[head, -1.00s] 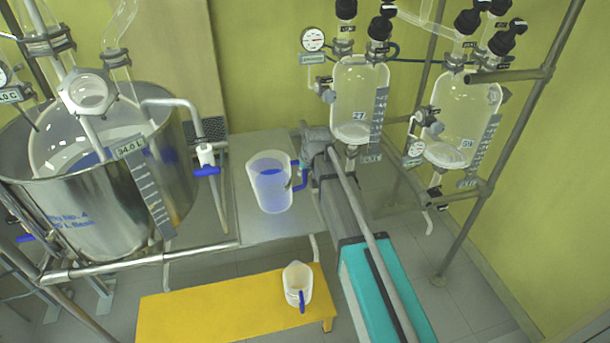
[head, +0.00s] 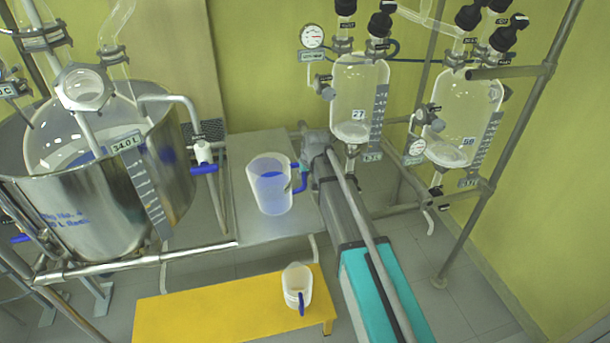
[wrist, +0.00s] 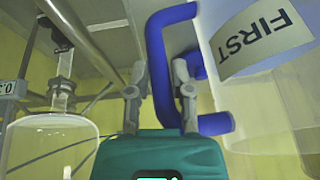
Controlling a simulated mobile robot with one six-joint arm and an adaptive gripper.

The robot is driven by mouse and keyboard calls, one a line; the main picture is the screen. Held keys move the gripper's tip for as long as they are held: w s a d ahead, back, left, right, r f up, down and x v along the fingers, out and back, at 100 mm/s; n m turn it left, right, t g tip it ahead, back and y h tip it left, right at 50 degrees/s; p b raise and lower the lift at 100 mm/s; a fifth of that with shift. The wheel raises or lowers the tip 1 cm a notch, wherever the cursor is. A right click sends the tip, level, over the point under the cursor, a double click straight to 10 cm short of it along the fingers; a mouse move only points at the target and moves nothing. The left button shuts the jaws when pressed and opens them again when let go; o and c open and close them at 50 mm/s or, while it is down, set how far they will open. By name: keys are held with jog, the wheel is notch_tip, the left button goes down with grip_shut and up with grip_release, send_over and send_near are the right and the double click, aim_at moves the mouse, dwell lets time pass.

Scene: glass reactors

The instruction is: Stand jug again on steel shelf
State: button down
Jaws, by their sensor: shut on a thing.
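The jug (head: 270,185) is translucent white with a blue handle and a blue lower inside. It looks upright over the bare steel shelf (head: 241,205) in the head view. I cannot tell whether its base touches the shelf. My gripper (head: 302,178) comes from the right and is shut on the jug's handle. In the wrist view the blue handle (wrist: 157,60) passes between the fingers of my gripper (wrist: 160,88). The jug's wall, with an upside-down label reading FIRST (wrist: 262,40), is at the right there.
A large steel vessel (head: 105,205) stands left of the shelf. A valve with a blue lever (head: 205,168) is close to the shelf's left edge. Glass reactors (head: 358,95) hang at the right. A smaller jug (head: 297,285) stands on a yellow bench (head: 225,310) below.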

jog(key=shift+f+b, duration=0.55)
jog(key=shift+f, duration=0.2)
jog(key=c, duration=0.5)
grip_release()
jog(key=shift+c, duration=0.2)
jog(key=shift+s+r, duration=0.1)
jog(key=shift+r, duration=0.1)
jog(key=p+v, duration=1.1)
jog(key=shift+s+r, duration=0.2)
jog(key=shift+r, duration=0.1)
jog(key=shift+d, duration=0.15)
jog(key=s+d+m+g+h, duration=0.1)
jog(key=s+d+g, duration=0.1)
jog(key=s+d, duration=0.6)
jog(key=s+d+f+m+g+h, duration=0.1)
jog(key=s+d+m+g, duration=0.1)
jog(key=s+d, duration=0.7)
jog(key=s, duration=0.7)
jog(key=shift+s+f, duration=0.25)
jog(key=shift+f, duration=0.05)
